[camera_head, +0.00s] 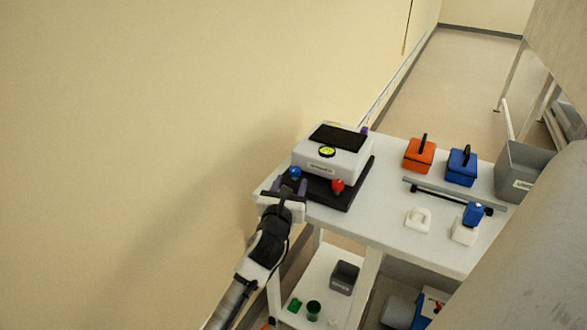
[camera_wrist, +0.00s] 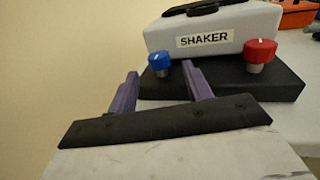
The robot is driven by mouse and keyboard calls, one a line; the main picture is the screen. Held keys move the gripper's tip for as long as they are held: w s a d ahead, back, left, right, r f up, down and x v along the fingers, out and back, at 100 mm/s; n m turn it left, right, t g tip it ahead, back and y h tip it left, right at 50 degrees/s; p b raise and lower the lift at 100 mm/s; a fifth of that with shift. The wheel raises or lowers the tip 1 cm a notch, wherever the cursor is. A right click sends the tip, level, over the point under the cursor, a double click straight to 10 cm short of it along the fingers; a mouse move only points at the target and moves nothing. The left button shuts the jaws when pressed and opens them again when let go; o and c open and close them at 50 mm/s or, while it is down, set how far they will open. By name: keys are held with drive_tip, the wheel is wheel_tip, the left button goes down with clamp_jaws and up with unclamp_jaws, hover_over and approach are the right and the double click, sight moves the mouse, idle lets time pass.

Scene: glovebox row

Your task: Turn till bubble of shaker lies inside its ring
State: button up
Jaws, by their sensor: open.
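The shaker (camera_head: 331,156) is a pale grey box with a dark top pad, on a black base plate (camera_head: 326,191) on the white table. Its label reads SHAKER in the wrist view (camera_wrist: 213,38). The blue knob (camera_wrist: 160,60) shows just beyond and between the fingertips.
On the white table (camera_head: 378,225) stand an orange box (camera_head: 420,155), a blue box (camera_head: 461,167) and a grey bin (camera_head: 519,176) to the right. A bar (camera_head: 440,197) lies before them, near white blocks. The wall runs close along the left.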

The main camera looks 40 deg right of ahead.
sight(293, 176)
drive_tip(key=shift+p+x, duration=0.7)
drive_tip(key=shift+x, duration=1.5)
drive_tip(key=c, duration=1)
drive_tip(key=shift+w+a+f+m+g+h+b, duration=0.15)
drive_tip(key=shift+m+g+h+b, duration=0.35)
drive_tip(key=shift+b, duration=0.65)
